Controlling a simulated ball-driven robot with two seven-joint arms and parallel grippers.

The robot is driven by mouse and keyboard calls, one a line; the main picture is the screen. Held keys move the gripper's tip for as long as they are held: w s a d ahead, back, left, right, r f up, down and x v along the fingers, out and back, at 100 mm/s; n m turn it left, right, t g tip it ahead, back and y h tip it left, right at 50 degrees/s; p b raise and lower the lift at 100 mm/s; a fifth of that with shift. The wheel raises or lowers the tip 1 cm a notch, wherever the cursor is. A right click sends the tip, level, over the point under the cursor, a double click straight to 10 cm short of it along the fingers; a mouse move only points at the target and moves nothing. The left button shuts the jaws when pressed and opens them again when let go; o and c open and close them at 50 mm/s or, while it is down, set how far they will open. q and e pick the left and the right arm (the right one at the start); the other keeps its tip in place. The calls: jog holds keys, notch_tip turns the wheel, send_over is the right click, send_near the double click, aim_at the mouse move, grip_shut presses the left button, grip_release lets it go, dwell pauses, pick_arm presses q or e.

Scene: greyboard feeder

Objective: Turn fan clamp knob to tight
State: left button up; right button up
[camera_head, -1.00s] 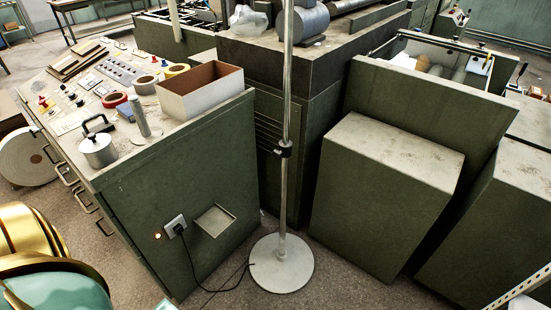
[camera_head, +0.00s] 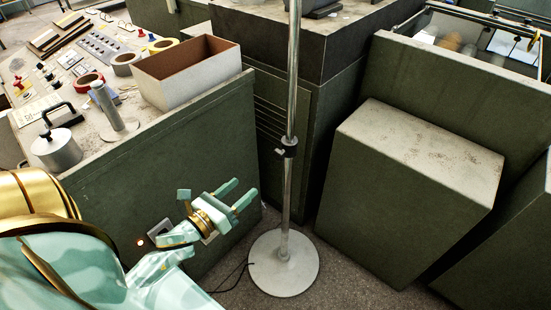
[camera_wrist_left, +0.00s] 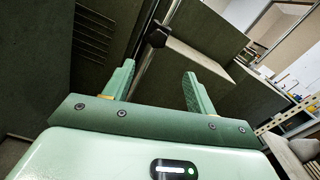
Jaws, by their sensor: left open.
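The fan clamp knob is on the small black clamp (camera_head: 287,147) around the upright chrome pole (camera_head: 288,205) in the head view. The pole rises from a round pale base (camera_head: 284,263). The same clamp shows as a dark lump (camera_wrist_left: 157,35) in the left wrist view, ahead of the fingers. My left gripper (camera_head: 245,192) is open and empty, left of the pole and lower in the picture than the clamp. In the left wrist view its fingers (camera_wrist_left: 160,85) are apart with nothing between them. The fan head is out of view. My right gripper is not in view.
A green cabinet stands left, with an open box (camera_head: 187,72), a lidded pot (camera_head: 57,148) and tape rolls on top. A green block (camera_head: 405,190) stands right of the pole. A dark cable lies by the base.

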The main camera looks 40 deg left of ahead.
aim_at(277, 157)
pick_arm(q)
jog(key=w, duration=0.9)
jog(key=w+b, duration=0.1)
jog(key=w, duration=0.3)
jog(key=shift+w+d+f, duration=0.1)
jog(key=shift+w+d, duration=0.25)
jog(key=shift+w, duration=0.2)
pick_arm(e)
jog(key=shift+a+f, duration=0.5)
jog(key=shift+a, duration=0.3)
pick_arm(q)
jog(key=c, duration=1)
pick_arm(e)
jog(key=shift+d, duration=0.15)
